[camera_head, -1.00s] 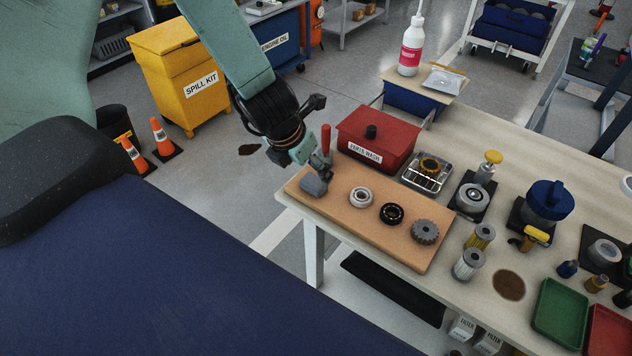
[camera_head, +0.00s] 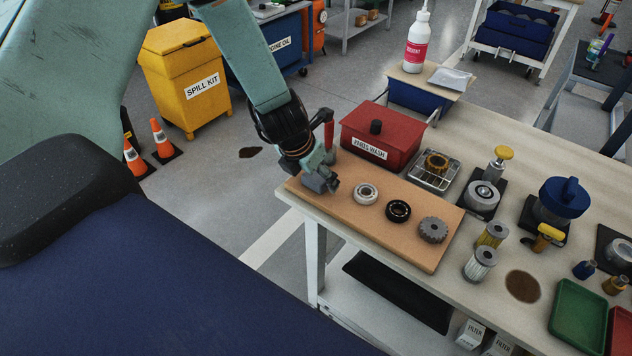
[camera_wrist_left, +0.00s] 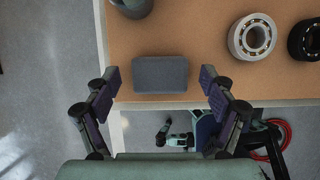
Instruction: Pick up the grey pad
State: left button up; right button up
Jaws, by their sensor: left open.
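The grey pad (camera_wrist_left: 160,74) is a small dark grey block lying on the tan board (camera_head: 420,253), near the board's edge. In the wrist view it lies between the two spread fingers of my left gripper (camera_wrist_left: 160,82), with a gap on each side. In the head view my left gripper (camera_head: 322,181) is low over the board's left corner and largely hides the pad. The left gripper is open and holds nothing. My right gripper is in neither view.
A pale bearing ring (camera_head: 366,194), a black bearing (camera_head: 398,211) and a grey gear (camera_head: 433,230) lie along the board. The red parts-wash box (camera_head: 381,138) stands behind it. Filters (camera_head: 480,264), jars and trays fill the right of the bench.

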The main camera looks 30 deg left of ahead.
aim_at(314, 177)
pick_arm(q)
jog(key=shift+r, duration=0.1)
jog(key=shift+c, duration=0.2)
jog(key=shift+c, duration=0.6)
jog(key=c, duration=0.9)
notch_tip(314, 177, up, 10)
jog(key=p, duration=0.8)
